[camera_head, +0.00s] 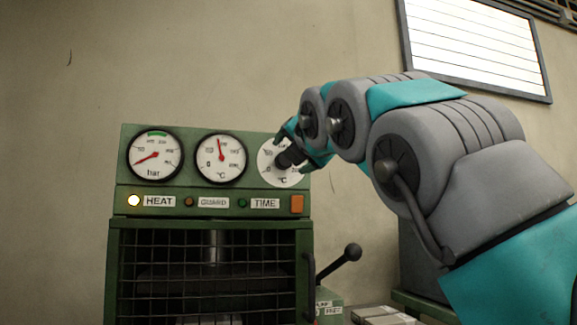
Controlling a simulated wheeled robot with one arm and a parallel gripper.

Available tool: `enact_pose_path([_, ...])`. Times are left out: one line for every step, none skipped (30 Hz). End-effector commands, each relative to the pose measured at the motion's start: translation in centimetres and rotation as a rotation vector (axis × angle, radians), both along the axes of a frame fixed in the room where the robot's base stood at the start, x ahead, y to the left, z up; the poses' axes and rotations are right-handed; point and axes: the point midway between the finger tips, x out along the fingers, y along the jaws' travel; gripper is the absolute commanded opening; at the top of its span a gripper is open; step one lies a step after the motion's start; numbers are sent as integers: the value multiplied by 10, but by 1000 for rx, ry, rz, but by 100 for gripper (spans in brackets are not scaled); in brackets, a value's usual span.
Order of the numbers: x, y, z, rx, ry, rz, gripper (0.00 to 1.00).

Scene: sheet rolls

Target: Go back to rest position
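My arm, grey and teal, reaches in from the right of the head view. My gripper (296,160) is at the right-hand dial (270,174) of the green machine. Its fingers are on either side of a dark knob (290,157) on that dial and cover part of its face. I cannot tell whether the fingers touch or grip the knob.
The green press (125,270) has a barred guard, a bar gauge (154,155) and a °C gauge (221,158). The HEAT lamp (134,200) is lit. A black-knobbed lever (340,262) sticks out at its right. Boxes (380,315) lie low right.

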Motion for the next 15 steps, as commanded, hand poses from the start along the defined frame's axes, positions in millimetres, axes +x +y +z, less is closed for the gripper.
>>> enact_pose_path([-7,-2,-1,-1,-3,1,77])
enact_pose_path([-10,-3,-1,-1,-2,0,77])
enact_pose_path([-13,-5,0,0,-1,0,77])
enact_pose_path([-15,-6,0,1,0,-1,77])
enact_pose_path([-16,-6,0,2,1,-1,77])
enact_pose_path([-18,-7,0,2,1,-1,77])
enact_pose_path([-18,-7,0,3,2,-2,77])
enact_pose_path([-19,-7,0,3,2,-2,77])
enact_pose_path([-19,-7,0,2,1,-2,77])
enact_pose_path([-19,-7,0,2,1,-2,77])
enact_pose_path([-19,-7,1,2,1,-2,77])
enact_pose_path([-19,-7,1,2,1,-2,77])
enact_pose_path([-19,-7,1,2,1,-2,77])
enact_pose_path([-19,-7,1,2,1,-2,77])
enact_pose_path([-19,-7,1,2,1,-2,77])
